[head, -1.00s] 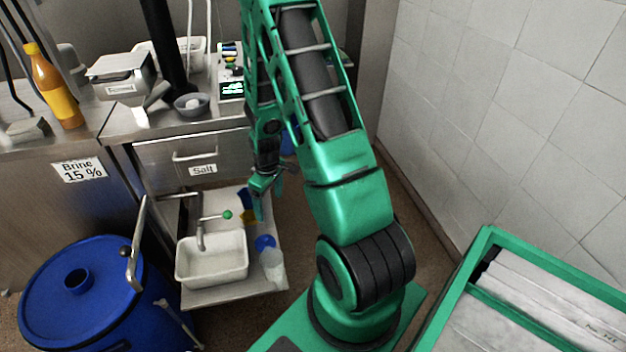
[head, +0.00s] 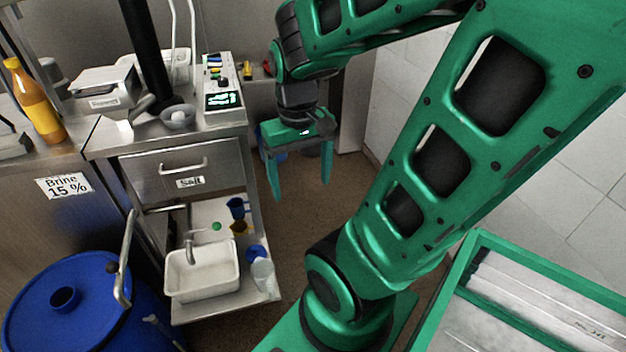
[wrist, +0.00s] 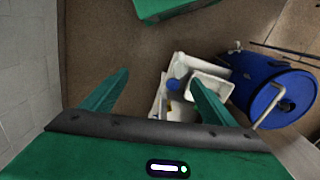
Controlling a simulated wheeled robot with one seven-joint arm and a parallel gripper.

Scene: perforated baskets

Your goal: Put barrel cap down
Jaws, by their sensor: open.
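A small round blue piece (head: 256,253), which looks like the barrel cap, lies on the low shelf to the right of the white basin. It also shows in the wrist view (wrist: 173,85). The blue barrel (head: 95,285) stands at the lower left, with an uncovered round opening in its lid. My gripper (head: 302,190) is open and empty, fingers pointing down, to the right of the steel cart and over the floor. In the wrist view nothing is between its fingers (wrist: 160,77).
The salt drawer (head: 165,172) is above. The floor (head: 300,225) beneath my gripper is clear.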

